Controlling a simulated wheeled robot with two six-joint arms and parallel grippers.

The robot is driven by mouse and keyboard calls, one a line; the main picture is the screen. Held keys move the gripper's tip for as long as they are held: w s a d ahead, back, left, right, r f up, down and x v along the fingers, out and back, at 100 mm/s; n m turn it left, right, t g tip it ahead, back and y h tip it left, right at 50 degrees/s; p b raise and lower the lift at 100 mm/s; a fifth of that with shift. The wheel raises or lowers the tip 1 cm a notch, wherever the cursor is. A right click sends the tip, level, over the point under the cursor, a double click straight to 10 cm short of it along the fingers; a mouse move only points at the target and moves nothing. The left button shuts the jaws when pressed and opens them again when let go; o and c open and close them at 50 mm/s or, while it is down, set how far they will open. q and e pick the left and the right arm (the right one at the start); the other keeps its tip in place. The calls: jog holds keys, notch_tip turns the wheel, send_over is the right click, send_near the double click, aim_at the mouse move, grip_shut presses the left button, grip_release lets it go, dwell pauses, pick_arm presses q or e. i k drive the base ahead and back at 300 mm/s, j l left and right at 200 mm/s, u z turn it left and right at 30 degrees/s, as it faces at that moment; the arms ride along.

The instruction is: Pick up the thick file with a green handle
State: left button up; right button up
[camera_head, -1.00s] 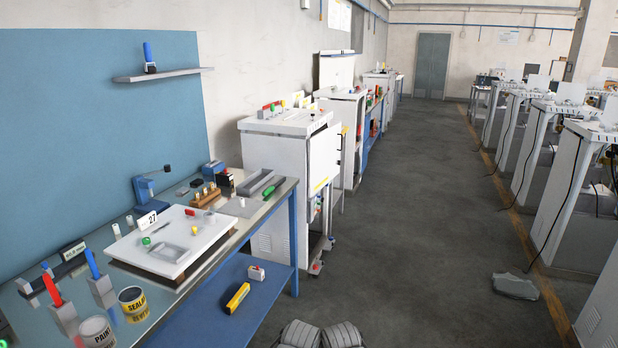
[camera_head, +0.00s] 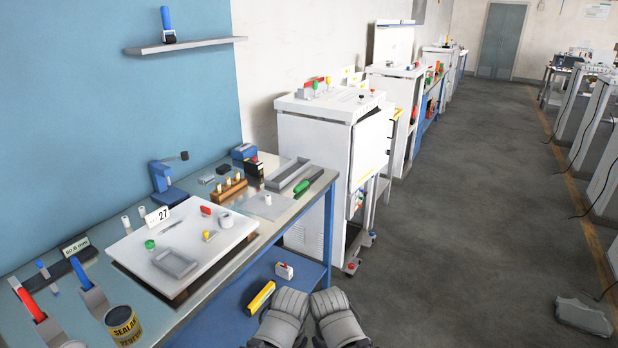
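A tool with a green handle (camera_head: 308,184) lies at the right end of the workbench, beside a long grey tray (camera_head: 287,175). A thin dark part extends from the handle. I take it for the file, but it is too small to judge its thickness. Two grey ribbed shapes at the bottom of the view seem to be my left gripper (camera_head: 284,314) and my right gripper (camera_head: 337,317). They are side by side, low in front of the bench and apart from the green-handled tool. Their fingers cannot be made out.
The workbench (camera_head: 315,196) also carries a white board (camera_head: 140,243) marked 27, a wooden block holding several small tools (camera_head: 229,188) and a blue clamp-like device (camera_head: 165,182). A yellow box (camera_head: 261,298) lies on the lower shelf.

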aim_at(303, 184)
jog(key=i+l, duration=0.3)
jog(key=i, duration=0.2)
jog(key=i+l+z, duration=0.15)
jog(key=i+l, duration=0.15)
jog(key=i, duration=0.2)
jog(key=i+l, duration=0.2)
jog(key=i, duration=0.35)
jog(key=i+l+z, duration=0.1)
jog(key=i+l, duration=0.15)
jog(key=i, duration=0.3)
